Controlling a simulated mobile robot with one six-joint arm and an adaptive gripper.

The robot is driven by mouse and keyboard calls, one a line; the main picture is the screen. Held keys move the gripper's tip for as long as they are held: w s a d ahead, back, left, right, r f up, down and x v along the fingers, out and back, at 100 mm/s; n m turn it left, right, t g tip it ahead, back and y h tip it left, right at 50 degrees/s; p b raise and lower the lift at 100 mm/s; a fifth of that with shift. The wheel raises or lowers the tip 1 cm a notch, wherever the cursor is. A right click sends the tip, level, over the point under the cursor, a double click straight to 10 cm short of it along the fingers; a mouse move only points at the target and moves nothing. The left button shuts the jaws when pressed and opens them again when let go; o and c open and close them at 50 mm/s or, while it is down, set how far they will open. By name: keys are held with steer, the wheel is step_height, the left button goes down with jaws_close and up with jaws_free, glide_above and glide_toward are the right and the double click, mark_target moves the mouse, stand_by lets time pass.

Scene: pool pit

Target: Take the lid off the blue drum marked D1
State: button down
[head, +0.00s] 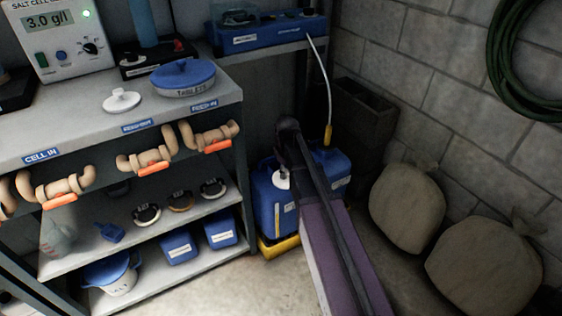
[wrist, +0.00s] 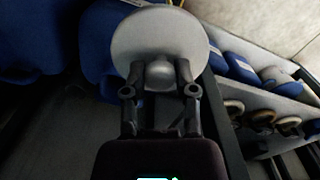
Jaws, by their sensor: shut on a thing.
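Two blue drums stand on the floor to the right of the shelf unit in the head view. The near one (head: 270,205) has a white patch (head: 282,179) at its top, partly behind my arm; the far one (head: 340,175) has a yellow-ended tube in it. I cannot read a D1 mark on either. In the wrist view my gripper (wrist: 158,78) is shut on the knob of a round pale lid (wrist: 160,35), with blue drum surface (wrist: 97,45) behind it. I cannot tell whether the lid touches the drum. My arm hides the gripper in the head view.
The near drum stands in a yellow tray (head: 280,246). The shelf unit (head: 215,105) is close on the left, with pipe fittings (head: 210,138) along its edge. Two sacks (head: 405,208) lie on the right by the block wall.

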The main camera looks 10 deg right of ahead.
steer(key=shift+s+d+r, duration=0.1)
steer(key=shift+s+r, duration=0.1)
steer(key=shift+s, duration=1.75)
steer(key=shift+d, duration=0.1)
